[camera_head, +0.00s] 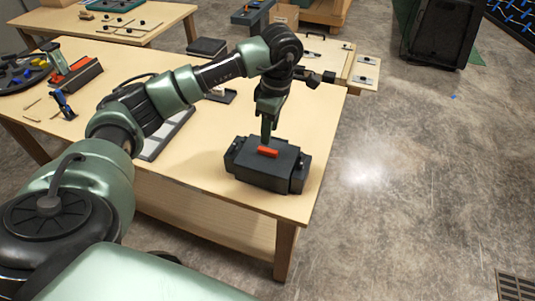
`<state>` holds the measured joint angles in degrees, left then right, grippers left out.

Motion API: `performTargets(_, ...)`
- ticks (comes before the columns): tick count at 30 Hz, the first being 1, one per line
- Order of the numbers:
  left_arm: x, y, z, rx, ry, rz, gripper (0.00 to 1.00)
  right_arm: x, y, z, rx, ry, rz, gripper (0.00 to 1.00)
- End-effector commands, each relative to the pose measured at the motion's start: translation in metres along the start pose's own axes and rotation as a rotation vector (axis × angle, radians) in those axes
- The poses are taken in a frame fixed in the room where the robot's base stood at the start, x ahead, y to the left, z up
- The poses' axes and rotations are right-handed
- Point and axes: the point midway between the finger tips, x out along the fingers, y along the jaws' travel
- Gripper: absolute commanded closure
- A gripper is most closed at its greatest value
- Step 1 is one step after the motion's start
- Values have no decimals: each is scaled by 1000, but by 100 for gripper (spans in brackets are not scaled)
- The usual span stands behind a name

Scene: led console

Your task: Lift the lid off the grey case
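The dark grey case (262,177) sits on the wooden table near its front right corner, with its lid on. An orange-red piece (268,152), which looks like a handle, lies on top of the lid. My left gripper (267,142) points straight down over the case, with its tips at or just behind the orange-red piece. I cannot tell whether it touches or grips it, as the fingers are small and seen from the side. My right gripper is not in view.
The wooden table (215,165) has its right edge and front corner close to the case. A flat grey panel (168,135) lies partly behind my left arm. A red and dark bin (76,76) and small tools are at the left. Bare concrete floor lies to the right.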

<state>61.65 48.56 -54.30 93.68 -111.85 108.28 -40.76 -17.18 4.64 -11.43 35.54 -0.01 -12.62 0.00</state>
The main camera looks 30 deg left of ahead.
Motion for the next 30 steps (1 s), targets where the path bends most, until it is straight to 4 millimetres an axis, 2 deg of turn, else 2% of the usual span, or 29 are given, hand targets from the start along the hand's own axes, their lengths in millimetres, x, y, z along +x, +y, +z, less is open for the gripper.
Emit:
performTargets(4, 8, 0, -9, -6, 31, -6, 60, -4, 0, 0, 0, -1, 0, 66)
performTargets(10, 29, 1, -6, -4, 27, -8, 60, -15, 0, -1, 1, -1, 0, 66)
performTargets(15, 52, 3, 2, -4, 26, -8, 60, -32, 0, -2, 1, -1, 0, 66)
performTargets(19, 70, 3, 1, -4, 26, -6, 60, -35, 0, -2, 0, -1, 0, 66)
performTargets(27, 76, 4, 2, -4, 24, -3, 60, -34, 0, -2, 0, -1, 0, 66)
performTargets(28, 76, 4, 2, -4, 24, -3, 63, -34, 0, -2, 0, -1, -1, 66)
performTargets(30, 76, 4, 2, -4, 24, -3, 82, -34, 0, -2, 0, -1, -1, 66)
